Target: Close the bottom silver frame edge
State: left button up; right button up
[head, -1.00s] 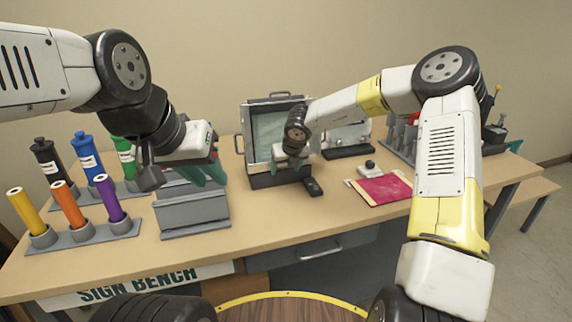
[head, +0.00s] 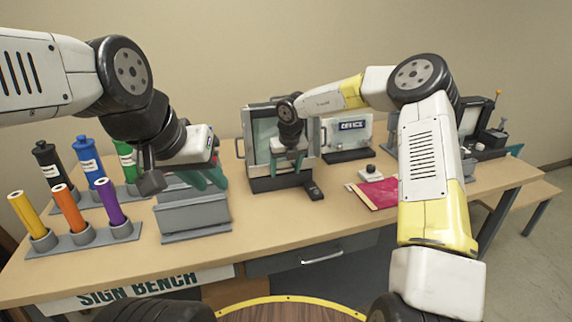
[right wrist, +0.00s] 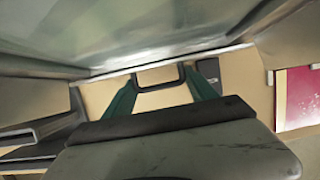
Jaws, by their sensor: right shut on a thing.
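The silver frame (head: 263,128) stands upright on a black base (head: 270,184) at the back middle of the bench, with edge strips and dark handles. My right gripper (head: 289,163) is at its lower front. In the right wrist view, the teal fingers (right wrist: 160,92) are on either side of a dark loop handle (right wrist: 160,67) by the pale bottom edge (right wrist: 112,72). It is shut on this handle. My wrist hides part of the frame in the head view. My left gripper (head: 207,180) is over the grey stand (head: 193,218) at left; its finger gap is unclear.
Colored rolls stand in grey holders at left, including an orange one (head: 68,207). A black remote-like item (head: 314,191), a white-and-black device (head: 371,173) and a red sheet (head: 378,193) lie right of the frame. An OFFICE sign (head: 352,127) stands behind.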

jog(key=shift+d+f, duration=0.15)
jog(key=shift+d, duration=0.2)
jog(key=o, duration=1.1)
jog(key=shift+a, duration=0.15)
jog(key=shift+r, duration=0.3)
jog(key=s+d, duration=0.1)
jog(key=s, duration=0.3)
jog(key=s+d, duration=0.1)
jog(key=s, duration=0.3)
jog(key=s+d, duration=0.1)
jog(key=s, duration=0.2)
jog(key=shift+s+d+r, duration=0.3)
jog(key=shift+s+d, duration=0.1)
